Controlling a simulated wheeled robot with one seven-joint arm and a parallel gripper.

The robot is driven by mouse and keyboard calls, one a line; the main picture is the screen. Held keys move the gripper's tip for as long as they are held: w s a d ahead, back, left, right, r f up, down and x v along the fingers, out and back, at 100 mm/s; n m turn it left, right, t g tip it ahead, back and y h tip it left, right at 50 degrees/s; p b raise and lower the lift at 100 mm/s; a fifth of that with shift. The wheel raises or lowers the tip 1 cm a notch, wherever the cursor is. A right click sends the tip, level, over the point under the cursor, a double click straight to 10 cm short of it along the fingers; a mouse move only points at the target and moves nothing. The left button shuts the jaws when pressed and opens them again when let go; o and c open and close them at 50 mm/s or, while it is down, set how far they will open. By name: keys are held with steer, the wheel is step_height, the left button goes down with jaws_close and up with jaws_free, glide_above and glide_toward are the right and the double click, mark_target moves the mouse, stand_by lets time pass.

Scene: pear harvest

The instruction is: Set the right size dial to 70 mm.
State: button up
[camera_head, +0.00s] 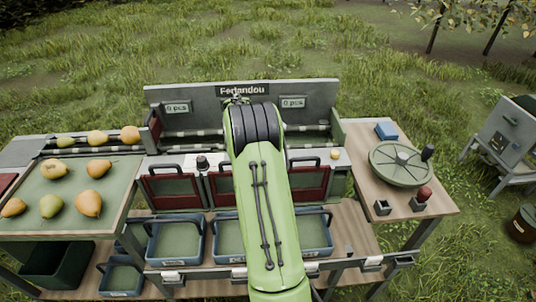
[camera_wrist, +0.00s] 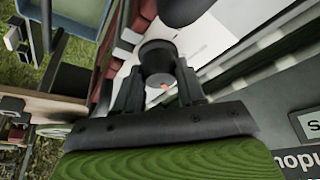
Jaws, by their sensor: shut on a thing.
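In the wrist view my gripper (camera_wrist: 158,80) has its two dark fingers on either side of a dark round knob (camera_wrist: 158,50), shut on it. I take this knob for the right size dial; a small orange-red mark shows between the fingers. Its scale and any number cannot be read. In the head view my green arm covers the middle of the sorting machine, so my gripper and this dial are hidden. Another dark knob (camera_head: 202,162) stands on the white ledge left of my arm.
A yellow button (camera_head: 335,154) is on the ledge right of my arm. Dark red flaps (camera_head: 173,186) and blue crates (camera_head: 175,240) lie below the ledge. The grey back panel (camera_head: 320,95) rises behind. A sorting table (camera_head: 125,195) with several pears is at left, a green handwheel (camera_head: 402,163) at right.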

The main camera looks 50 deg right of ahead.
stand_by(0.3)
steer(key=o, duration=1.1)
steer(key=shift+c, duration=0.2)
